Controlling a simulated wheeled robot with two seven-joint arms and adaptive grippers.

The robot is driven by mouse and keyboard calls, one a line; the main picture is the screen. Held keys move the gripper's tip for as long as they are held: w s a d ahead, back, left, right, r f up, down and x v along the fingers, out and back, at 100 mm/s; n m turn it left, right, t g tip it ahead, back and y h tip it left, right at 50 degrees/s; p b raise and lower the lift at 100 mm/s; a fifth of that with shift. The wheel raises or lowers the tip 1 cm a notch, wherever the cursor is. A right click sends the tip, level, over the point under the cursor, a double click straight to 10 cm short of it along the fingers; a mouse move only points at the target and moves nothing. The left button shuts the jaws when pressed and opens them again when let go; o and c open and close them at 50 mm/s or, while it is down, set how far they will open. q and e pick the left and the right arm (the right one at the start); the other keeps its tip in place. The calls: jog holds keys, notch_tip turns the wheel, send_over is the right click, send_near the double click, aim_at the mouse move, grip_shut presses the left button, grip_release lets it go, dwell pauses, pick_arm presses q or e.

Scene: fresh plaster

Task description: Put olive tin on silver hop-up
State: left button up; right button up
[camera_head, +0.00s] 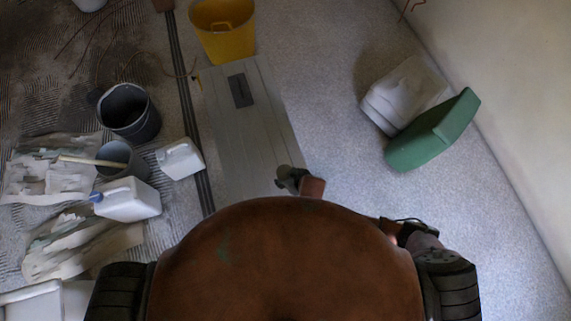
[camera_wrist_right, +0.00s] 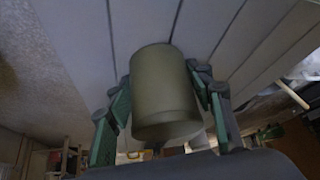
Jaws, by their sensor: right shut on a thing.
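The silver hop-up (camera_head: 252,130) is a long grey planked platform in the middle of the head view, with a dark slot near its far end. My right gripper (camera_head: 287,178) is at the hop-up's near right edge, partly hidden by my own body. In the right wrist view the gripper (camera_wrist_right: 165,105) is shut on the olive tin (camera_wrist_right: 164,90), a plain cylinder between its green fingers. The grey planks of the hop-up (camera_wrist_right: 85,45) show behind the tin. I cannot tell whether the tin touches them. My left gripper is not in view.
A yellow bucket (camera_head: 224,30) stands at the hop-up's far end. A green object (camera_head: 432,132) and a whitish sack (camera_head: 403,95) lie right, near the wall. Floor between is clear.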

jog(key=o, duration=1.4)
jog(key=shift+f, duration=0.1)
jog(key=shift+o, duration=0.2)
jog(key=p+v, duration=0.4)
jog(key=v, duration=0.8)
